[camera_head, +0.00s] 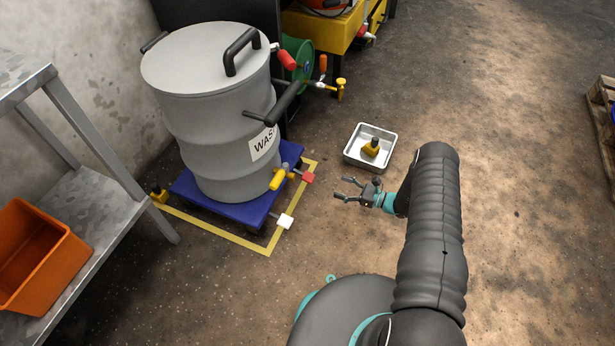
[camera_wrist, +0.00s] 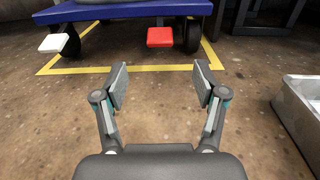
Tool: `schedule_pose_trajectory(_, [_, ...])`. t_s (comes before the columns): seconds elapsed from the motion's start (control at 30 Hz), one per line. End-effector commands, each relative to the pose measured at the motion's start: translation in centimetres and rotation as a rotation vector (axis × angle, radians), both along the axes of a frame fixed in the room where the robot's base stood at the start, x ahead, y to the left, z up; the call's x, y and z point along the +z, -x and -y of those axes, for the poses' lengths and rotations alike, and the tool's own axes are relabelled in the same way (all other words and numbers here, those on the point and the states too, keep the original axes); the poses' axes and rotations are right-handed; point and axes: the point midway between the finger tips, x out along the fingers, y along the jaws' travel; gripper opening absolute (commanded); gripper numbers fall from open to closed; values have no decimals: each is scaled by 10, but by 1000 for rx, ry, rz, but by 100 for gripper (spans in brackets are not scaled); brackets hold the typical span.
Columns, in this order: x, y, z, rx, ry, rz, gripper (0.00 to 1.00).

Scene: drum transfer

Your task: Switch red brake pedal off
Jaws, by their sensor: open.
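The red brake pedal (camera_head: 308,178) sticks out from the right corner of a blue wheeled dolly (camera_head: 232,215). In the wrist view the red pedal (camera_wrist: 160,37) is ahead of my gripper, near a black caster wheel (camera_wrist: 187,37). A white pedal (camera_head: 285,221) sticks out at the dolly's near corner and also shows at the left of the wrist view (camera_wrist: 53,42). My gripper (camera_head: 345,190) is open and empty, right of the red pedal and apart from it. In the wrist view its two fingers (camera_wrist: 161,88) point toward the dolly with a gap between them.
A grey waste drum (camera_head: 215,120) stands on the dolly, inside yellow floor tape (camera_head: 222,234). A metal shelf (camera_head: 110,205) with an orange bin (camera_head: 35,262) is at left.

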Motion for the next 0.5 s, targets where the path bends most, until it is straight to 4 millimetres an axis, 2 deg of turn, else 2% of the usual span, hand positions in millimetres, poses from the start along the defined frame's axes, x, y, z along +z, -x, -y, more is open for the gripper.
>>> schedule_pose_trajectory(0.23, [-5, -5, -17, -7, -7, -4, 71])
schedule_pose_trajectory(0.5, [-5, -21, -63, -5, -5, -3, 71])
